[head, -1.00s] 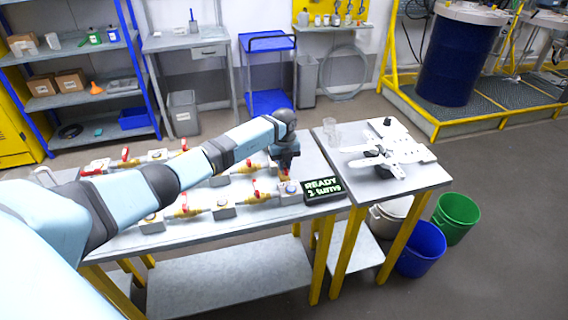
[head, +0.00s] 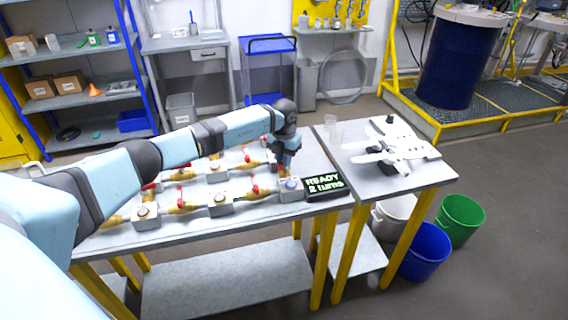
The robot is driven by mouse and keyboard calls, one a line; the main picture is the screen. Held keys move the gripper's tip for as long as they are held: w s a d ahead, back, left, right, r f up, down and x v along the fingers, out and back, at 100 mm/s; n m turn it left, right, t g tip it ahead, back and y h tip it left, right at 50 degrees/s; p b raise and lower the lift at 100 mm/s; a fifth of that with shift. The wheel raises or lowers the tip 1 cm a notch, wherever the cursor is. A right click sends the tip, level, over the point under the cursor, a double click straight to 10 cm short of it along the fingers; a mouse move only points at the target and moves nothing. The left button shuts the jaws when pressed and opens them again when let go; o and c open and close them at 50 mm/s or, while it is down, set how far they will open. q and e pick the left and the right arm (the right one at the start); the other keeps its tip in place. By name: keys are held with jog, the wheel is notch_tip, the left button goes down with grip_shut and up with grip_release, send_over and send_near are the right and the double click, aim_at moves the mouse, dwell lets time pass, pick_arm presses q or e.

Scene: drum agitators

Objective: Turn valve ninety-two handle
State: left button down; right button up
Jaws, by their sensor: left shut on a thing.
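Brass valves with red handles stand in rows on the grey bench, between grey blocks with round gauges. My left gripper (head: 287,172) points down at the right end of the rows, behind the front right block (head: 291,189). It is shut on a valve handle that its fingers mostly hide. A front-row valve with a red handle (head: 257,190) stands just left of it, and another brass valve (head: 182,207) stands farther left. No valve number is readable, so I cannot tell which is ninety-two. My right gripper is not in view.
A side table (head: 428,172) with a white model aircraft (head: 397,150) and a clear cup stands to the right. Blue (head: 425,250) and green (head: 461,218) bins stand on the floor.

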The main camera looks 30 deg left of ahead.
pick_arm(q)
jog(key=m+b, duration=0.2)
jog(key=m, duration=0.1)
jog(key=shift+f+m, duration=0.1)
jog(key=shift+m, duration=0.3)
jog(key=shift+m+b, duration=0.7)
jog(key=shift+m, duration=0.5)
jog(key=shift+m+b, duration=0.5)
jog(key=shift+m, duration=1)
jog(key=shift+r, duration=0.2)
jog(key=c, duration=1.1)
grip_release()
jog(key=shift+c, duration=0.2)
notch_tip(320, 180, up, 14)
jog(key=b, duration=0.1)
